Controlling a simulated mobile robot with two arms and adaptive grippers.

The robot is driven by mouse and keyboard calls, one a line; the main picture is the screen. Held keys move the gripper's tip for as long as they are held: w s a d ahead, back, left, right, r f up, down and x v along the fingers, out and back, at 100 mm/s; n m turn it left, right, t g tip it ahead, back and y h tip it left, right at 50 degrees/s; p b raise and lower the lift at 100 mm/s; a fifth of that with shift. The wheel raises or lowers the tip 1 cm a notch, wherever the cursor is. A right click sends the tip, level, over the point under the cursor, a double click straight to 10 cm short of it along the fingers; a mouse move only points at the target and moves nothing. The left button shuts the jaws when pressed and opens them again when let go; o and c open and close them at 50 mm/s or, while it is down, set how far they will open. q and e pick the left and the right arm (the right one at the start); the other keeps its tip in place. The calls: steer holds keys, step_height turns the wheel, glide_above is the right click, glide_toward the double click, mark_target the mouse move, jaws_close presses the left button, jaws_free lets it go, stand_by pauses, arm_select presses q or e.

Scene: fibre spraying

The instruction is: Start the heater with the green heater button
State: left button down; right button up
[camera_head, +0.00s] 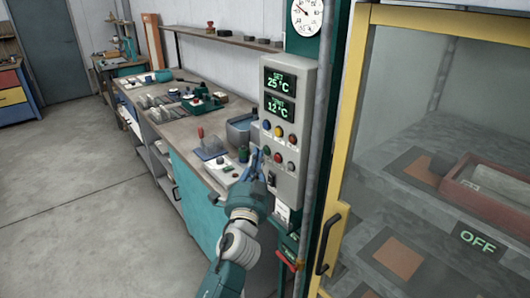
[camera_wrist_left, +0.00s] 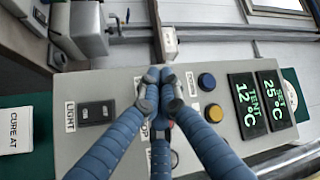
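The grey control panel (camera_head: 297,92) stands upright in the head view, with a green button (camera_head: 266,151) in its lower button row. My left gripper (camera_head: 257,163) is at the panel's lower left, close to that row. In the left wrist view its blue fingers (camera_wrist_left: 160,82) come together in front of the panel, with nothing seen between them. They cover the lower button row there, so the green button is hidden and contact cannot be told. The display (camera_head: 280,108) reads 12 °C, below a set value of 25 °C. My right gripper is not in view.
A yellow-framed glass cabinet (camera_head: 352,122) with an OFF sign (camera_head: 478,241) stands at the right. Blue (camera_wrist_left: 206,81) and yellow (camera_wrist_left: 213,113) buttons and a LIGHT switch (camera_wrist_left: 97,113) flank the fingers. A cluttered workbench (camera_head: 180,133) stands at left; the floor is clear.

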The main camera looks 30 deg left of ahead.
arm_select(q)
steer(key=shift+w+d, duration=0.15)
steer(key=shift+w, duration=0.2)
stand_by(0.7)
steer(key=shift+s, duration=0.1)
steer(key=shift+s+a, duration=0.3)
steer(key=shift+s, duration=0.4)
steer(key=shift+s+a+p, duration=0.15)
steer(key=shift+s+a, duration=0.2)
steer(key=shift+s, duration=0.4)
steer(key=shift+s+a+p, duration=0.15)
steer(key=shift+s+a, duration=0.15)
steer(key=shift+s, duration=0.5)
steer(key=shift+s+a+p, duration=0.15)
steer(key=shift+s+a, duration=0.2)
steer(key=shift+s, duration=0.4)
